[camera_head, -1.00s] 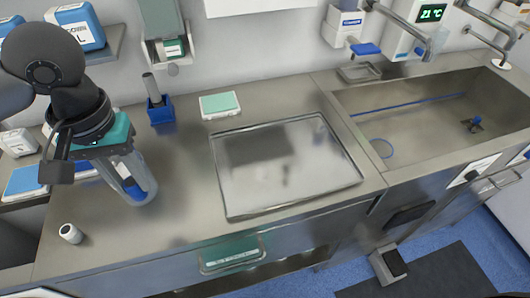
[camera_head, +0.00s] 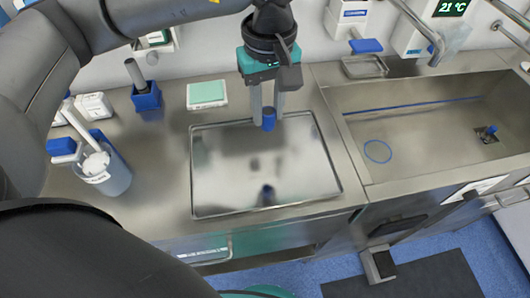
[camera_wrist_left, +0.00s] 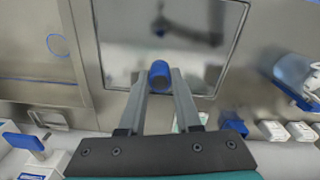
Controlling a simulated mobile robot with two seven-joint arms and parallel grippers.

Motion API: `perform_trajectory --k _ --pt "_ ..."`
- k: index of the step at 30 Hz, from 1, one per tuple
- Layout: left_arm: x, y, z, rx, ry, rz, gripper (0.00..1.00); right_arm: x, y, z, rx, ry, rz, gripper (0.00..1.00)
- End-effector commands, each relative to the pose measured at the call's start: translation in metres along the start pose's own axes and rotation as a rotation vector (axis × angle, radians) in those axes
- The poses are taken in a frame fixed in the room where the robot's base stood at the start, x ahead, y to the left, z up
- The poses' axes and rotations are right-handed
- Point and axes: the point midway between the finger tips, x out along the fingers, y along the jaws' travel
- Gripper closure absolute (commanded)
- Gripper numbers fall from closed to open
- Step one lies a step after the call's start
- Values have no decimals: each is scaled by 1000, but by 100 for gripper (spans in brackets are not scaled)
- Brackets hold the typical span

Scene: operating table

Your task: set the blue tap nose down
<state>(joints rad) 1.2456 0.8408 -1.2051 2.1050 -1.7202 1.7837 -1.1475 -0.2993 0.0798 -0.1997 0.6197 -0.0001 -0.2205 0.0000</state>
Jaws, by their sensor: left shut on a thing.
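The blue tap (camera_head: 269,118) is a small blue piece held between the fingers of my left gripper (camera_head: 267,112), above the back part of the metal tray (camera_head: 215,205). In the left wrist view the blue tap (camera_wrist_left: 159,75) sits between the two fingertips (camera_wrist_left: 158,80), and the tray shows beyond it. A dark blue reflection of it shows on the tray's shiny surface, with a gap between. Which way its nose points I cannot tell. My right gripper is not in view.
A clear jug (camera_head: 113,178) with white and blue items stands at the left. A blue holder (camera_head: 147,97) and a green-topped box (camera_head: 207,95) are behind the tray. The sink (camera_head: 430,135) lies to the right. The tray surface is otherwise clear.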

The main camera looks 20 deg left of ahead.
Motion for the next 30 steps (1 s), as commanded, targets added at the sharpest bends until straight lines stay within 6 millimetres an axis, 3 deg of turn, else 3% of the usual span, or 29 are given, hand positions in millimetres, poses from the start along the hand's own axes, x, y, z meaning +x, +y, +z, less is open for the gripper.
perform_trajectory --k 30 --pt "-54 38 -6 -2009 -3 1 100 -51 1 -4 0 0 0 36"
